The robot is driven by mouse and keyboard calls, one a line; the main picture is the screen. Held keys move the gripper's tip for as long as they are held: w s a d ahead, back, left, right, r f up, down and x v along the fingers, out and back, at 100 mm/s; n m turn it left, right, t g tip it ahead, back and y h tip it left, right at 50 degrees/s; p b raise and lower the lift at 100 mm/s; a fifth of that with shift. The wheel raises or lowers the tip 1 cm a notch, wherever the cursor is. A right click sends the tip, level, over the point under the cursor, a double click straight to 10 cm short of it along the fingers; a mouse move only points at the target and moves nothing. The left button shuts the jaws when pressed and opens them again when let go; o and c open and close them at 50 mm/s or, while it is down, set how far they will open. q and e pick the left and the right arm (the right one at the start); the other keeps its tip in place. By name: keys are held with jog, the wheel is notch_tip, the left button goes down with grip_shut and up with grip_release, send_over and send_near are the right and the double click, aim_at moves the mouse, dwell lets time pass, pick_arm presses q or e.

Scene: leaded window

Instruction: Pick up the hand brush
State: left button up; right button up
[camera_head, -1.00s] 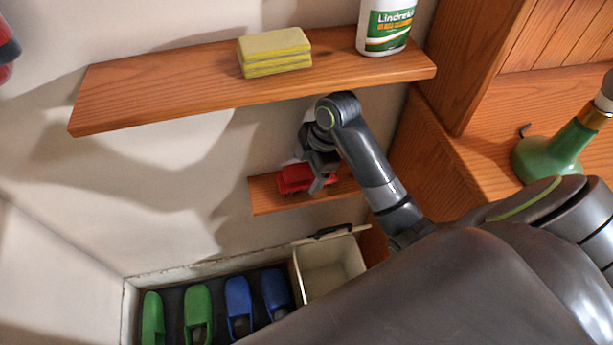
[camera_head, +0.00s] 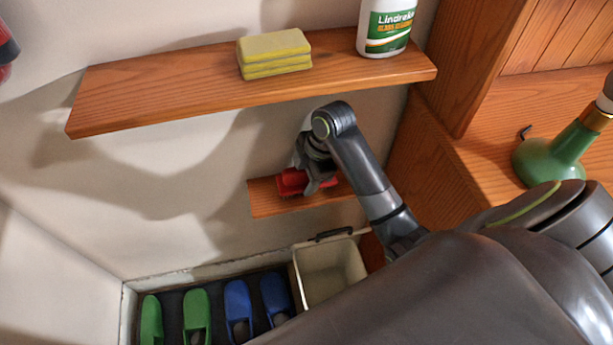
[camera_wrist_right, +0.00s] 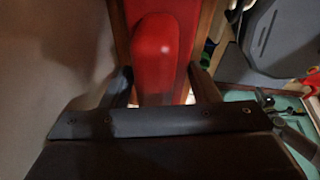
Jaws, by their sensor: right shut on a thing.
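The red hand brush (camera_head: 291,182) is at the small lower shelf (camera_head: 265,199), partly hidden by my right gripper (camera_head: 312,186). In the right wrist view the brush's smooth red handle (camera_wrist_right: 155,55) runs up between the two dark fingers of my right gripper (camera_wrist_right: 165,88). My right gripper is shut on the brush. I cannot tell whether the brush still touches the shelf. My left gripper is not in view.
A longer wooden shelf (camera_head: 170,90) above holds yellow sponges (camera_head: 274,53) and a white bottle (camera_head: 387,25). Below are a cream bin (camera_head: 330,270) and green and blue slippers (camera_head: 197,312). A green lamp-like object (camera_head: 552,155) stands right.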

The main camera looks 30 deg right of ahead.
jog(key=shift+r, duration=0.1)
